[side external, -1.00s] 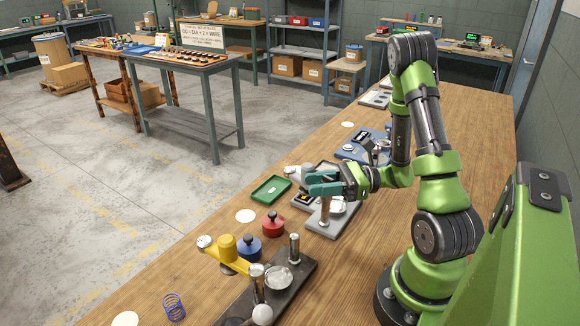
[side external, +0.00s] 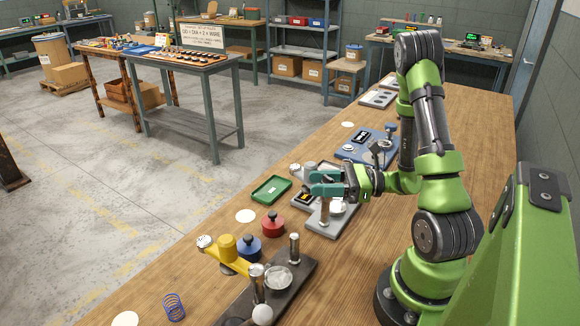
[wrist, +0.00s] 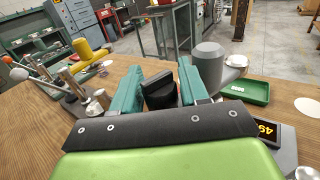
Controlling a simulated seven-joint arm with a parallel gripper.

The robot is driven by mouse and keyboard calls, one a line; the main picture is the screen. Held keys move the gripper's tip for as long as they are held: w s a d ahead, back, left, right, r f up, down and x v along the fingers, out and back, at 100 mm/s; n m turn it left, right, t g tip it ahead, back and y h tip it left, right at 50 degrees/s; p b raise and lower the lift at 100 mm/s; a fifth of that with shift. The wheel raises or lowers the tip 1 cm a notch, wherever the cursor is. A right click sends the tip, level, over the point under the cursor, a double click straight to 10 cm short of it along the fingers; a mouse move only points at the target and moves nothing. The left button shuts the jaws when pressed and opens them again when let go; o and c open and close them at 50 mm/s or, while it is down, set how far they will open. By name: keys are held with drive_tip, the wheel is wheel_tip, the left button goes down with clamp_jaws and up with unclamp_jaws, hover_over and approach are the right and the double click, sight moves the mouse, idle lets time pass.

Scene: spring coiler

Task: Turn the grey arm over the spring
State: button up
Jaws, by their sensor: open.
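The grey arm (wrist: 235,63) shows in the wrist view with a thick grey cylinder (wrist: 208,66) on it. In the side view its cylinder (side external: 309,168) is just behind my gripper, above the grey base (side external: 325,222). My gripper (side external: 322,184) is open, its teal fingers beside the cylinder. In the wrist view the cylinder lies to the right of my gripper (wrist: 160,78), outside the fingers. A dark block shows between the fingers; I cannot tell what it is. No spring is visible at the grey fixture. A loose blue spring (side external: 173,307) stands at the table's front left edge.
A yellow arm (side external: 228,260) with its dark base (side external: 290,290) and posts stands nearer the camera. Red (side external: 272,224) and blue (side external: 247,247) knobbed pots and a green tray (side external: 271,190) stand left of the grey fixture. A blue fixture (side external: 370,150) stands beyond.

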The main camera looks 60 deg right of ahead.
drive_tip(key=v, duration=1.6)
drive_tip(key=shift+c, duration=0.4)
